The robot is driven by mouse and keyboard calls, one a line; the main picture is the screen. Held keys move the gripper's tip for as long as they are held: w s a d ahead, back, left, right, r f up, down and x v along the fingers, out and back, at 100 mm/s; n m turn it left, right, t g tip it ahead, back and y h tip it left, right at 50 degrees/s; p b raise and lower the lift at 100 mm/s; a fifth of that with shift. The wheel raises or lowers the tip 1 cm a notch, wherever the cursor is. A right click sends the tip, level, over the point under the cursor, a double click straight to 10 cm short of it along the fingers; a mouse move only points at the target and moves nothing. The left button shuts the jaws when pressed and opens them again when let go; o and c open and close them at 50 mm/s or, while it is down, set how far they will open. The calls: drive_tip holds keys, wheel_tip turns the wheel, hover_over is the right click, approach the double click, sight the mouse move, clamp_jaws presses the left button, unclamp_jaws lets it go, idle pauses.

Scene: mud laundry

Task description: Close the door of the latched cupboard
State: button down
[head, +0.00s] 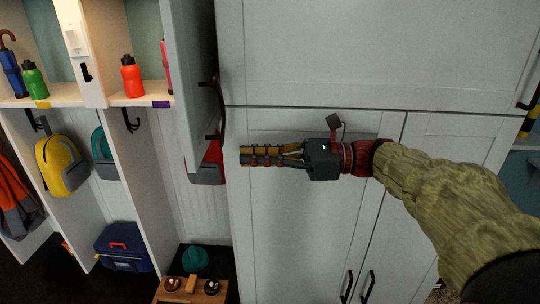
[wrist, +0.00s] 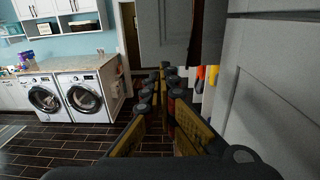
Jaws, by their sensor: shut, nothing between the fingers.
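A grey door (head: 190,60) stands swung open at the left side of the tall grey cupboard (head: 310,60) in the head view. A dark bar handle (head: 218,110) is on its right side. My gripper (head: 243,155) is shut and empty, pointing left in front of the cupboard. Its tips are just right of and below the handle, apart from it in the picture. In the wrist view, the closed fingers (wrist: 165,90) point toward the grey door (wrist: 162,35), with the dark handle (wrist: 196,35) above and right of the tips. I cannot make out a latch.
Open cubbies at the left hold bottles, a yellow backpack (head: 60,165) and a blue bag (head: 122,247). A small wooden bench (head: 200,297) is below. Lower cupboard doors with dark handles (head: 347,287) look closed. Washers (wrist: 80,95) stand beyond open floor (wrist: 60,150).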

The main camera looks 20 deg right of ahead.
sight(200, 158)
drive_tip(key=p+x, duration=0.1)
drive_tip(key=x, duration=0.6)
drive_tip(key=shift+a, duration=0.35)
